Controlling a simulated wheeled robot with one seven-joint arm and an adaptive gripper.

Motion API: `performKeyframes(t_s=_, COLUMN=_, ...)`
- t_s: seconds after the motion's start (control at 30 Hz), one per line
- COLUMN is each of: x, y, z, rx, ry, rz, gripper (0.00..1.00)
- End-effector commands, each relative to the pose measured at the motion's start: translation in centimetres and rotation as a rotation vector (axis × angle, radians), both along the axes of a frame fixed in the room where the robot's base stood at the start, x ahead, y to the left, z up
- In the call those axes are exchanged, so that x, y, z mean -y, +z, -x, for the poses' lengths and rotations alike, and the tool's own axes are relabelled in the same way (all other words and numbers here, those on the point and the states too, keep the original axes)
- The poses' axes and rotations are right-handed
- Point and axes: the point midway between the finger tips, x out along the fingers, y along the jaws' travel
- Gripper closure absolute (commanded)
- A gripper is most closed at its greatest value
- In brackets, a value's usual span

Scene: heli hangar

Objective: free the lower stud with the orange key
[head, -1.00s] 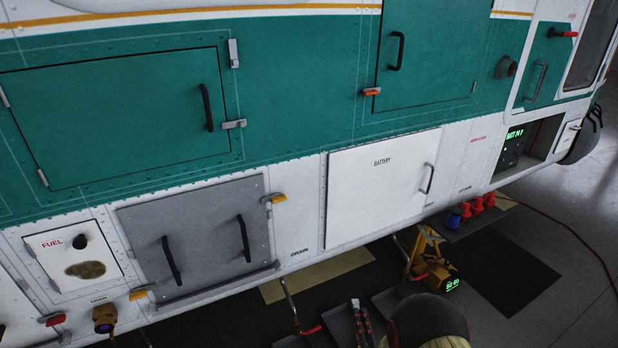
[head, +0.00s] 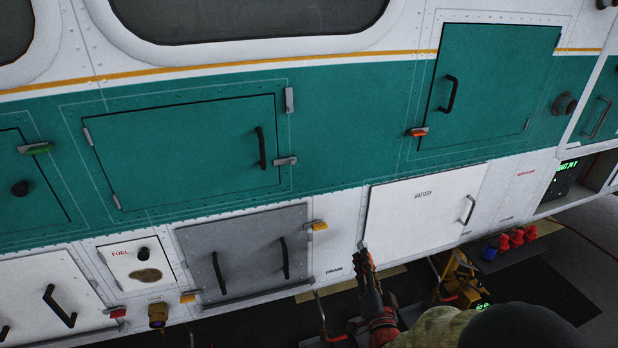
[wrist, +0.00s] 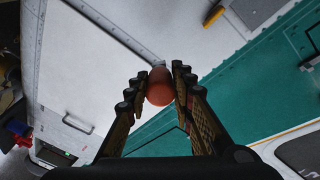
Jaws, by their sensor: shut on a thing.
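My gripper (head: 366,262) is in front of the aircraft's side, by the lower left corner of the white battery panel (head: 412,222). In the wrist view my gripper (wrist: 159,88) is shut on a rounded orange-red piece, the orange key (wrist: 160,90), with a short grey end pointing away from me. The key's tip appears over white skin near a panel seam; I cannot tell whether it touches anything. I cannot make out the lower stud in either view; it may be hidden behind the key or my gripper.
A grey panel (head: 235,255) with two dark handles is left of my gripper, with a yellow latch (head: 319,226) at its upper right. A yellow stand (head: 458,275) and red and blue items (head: 517,237) are low at the right. A fuel panel (head: 136,262) is further left.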

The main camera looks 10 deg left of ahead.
Motion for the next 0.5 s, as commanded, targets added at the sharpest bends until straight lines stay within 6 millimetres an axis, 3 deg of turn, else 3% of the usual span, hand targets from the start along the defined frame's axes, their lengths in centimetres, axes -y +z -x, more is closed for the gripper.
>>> performKeyframes(t_s=0.03, x=-1.2, y=2.7, z=0.1, rx=0.021, ry=0.019, rz=0.049, gripper=1.0)
performKeyframes(t_s=0.5, x=-10.6, y=18.8, z=3.3, rx=0.206, ry=0.17, rz=0.496, gripper=1.0)
